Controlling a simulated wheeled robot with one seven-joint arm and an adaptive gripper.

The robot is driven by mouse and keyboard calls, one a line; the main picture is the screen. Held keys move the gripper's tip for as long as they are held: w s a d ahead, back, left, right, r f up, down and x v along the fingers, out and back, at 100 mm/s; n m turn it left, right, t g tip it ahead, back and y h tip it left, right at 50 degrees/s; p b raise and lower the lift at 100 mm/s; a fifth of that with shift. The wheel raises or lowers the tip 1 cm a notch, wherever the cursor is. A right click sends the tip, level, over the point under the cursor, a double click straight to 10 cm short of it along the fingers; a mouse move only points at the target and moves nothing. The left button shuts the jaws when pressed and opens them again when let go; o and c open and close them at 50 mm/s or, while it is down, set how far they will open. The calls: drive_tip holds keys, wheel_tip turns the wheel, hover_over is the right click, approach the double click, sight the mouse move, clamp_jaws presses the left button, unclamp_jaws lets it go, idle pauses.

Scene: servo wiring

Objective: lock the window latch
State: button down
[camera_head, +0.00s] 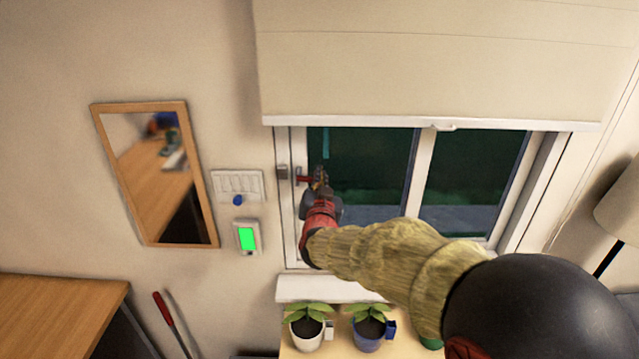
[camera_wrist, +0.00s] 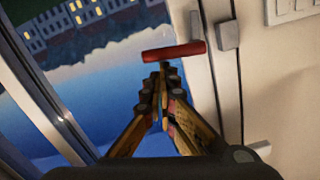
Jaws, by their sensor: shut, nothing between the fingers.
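The window (camera_head: 365,170) has a white frame, and its sash looks closed or nearly so. The latch has a red handle (camera_head: 305,179) at the left side of the sash. In the wrist view the red handle (camera_wrist: 174,51) lies crosswise just beyond my fingertips. A grey block (camera_wrist: 228,35) sits on the white frame to its right; it also shows in the head view (camera_head: 282,171). My gripper (camera_head: 319,176) is shut and empty, right beside the handle. The wrist view shows its fingertips (camera_wrist: 163,72) together; I cannot tell whether they touch the handle.
A blind (camera_head: 440,60) hangs over the window top. A switch panel (camera_head: 237,184), a green-screened device (camera_head: 247,238) and a mirror (camera_head: 155,175) are on the wall to the left. Potted plants (camera_head: 307,327) stand below the sill (camera_head: 330,289). A lamp (camera_head: 620,210) is at right.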

wheel_tip(320, 180, down, 8)
drive_tip(key=a+m+b, duration=0.2)
drive_tip(key=m+b, duration=1.1)
drive_tip(key=b, duration=1)
drive_tip(key=shift+a+m+t+y, duration=0.3)
drive_tip(key=shift+a+r, duration=0.1)
drive_tip(key=shift+b, duration=0.3)
